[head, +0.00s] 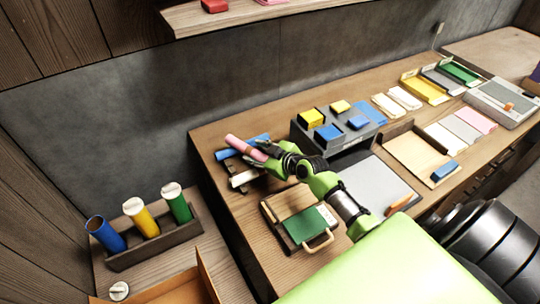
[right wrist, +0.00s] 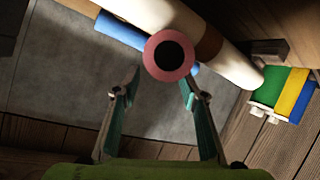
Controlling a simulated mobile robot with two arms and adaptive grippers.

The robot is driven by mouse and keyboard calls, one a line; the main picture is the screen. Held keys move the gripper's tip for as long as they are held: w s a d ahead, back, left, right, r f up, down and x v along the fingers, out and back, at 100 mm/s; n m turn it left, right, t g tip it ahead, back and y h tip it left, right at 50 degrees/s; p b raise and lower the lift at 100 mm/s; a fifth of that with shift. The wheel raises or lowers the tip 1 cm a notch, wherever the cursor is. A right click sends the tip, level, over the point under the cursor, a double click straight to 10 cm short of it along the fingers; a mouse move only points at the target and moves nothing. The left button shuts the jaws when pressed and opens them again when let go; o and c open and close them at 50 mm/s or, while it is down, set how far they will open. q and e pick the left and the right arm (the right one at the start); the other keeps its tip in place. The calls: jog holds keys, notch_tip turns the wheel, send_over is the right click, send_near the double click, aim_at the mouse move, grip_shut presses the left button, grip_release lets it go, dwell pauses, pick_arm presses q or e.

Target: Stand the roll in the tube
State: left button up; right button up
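A pink roll (head: 246,148) lies slanting on a dark stand on the bench, with a blue roll (head: 250,141) behind it and a cream roll (head: 243,179) in front. My right gripper (head: 268,155) is at the roll's near end. In the right wrist view the pink roll (right wrist: 149,57) shows end-on with a dark hole, just past my right gripper's fingertips (right wrist: 160,74); the fingers are apart. A blue tube (head: 108,238) stands tilted and open-topped in a wooden rack (head: 155,248) at the lower left. My left gripper is not in view.
Yellow (head: 142,218) and green (head: 176,204) tubes with white caps share the rack. A loose white cap (head: 118,290) lies near it. A tray with a green pad (head: 302,228) stands in front of my gripper. A grey block holder (head: 325,145) is to the right.

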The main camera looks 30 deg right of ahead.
jog(key=v, duration=0.9)
jog(key=shift+s+r+b, duration=0.2)
jog(key=shift+s+b, duration=0.1)
jog(key=shift+b, duration=0.1)
jog(key=shift+f, duration=0.1)
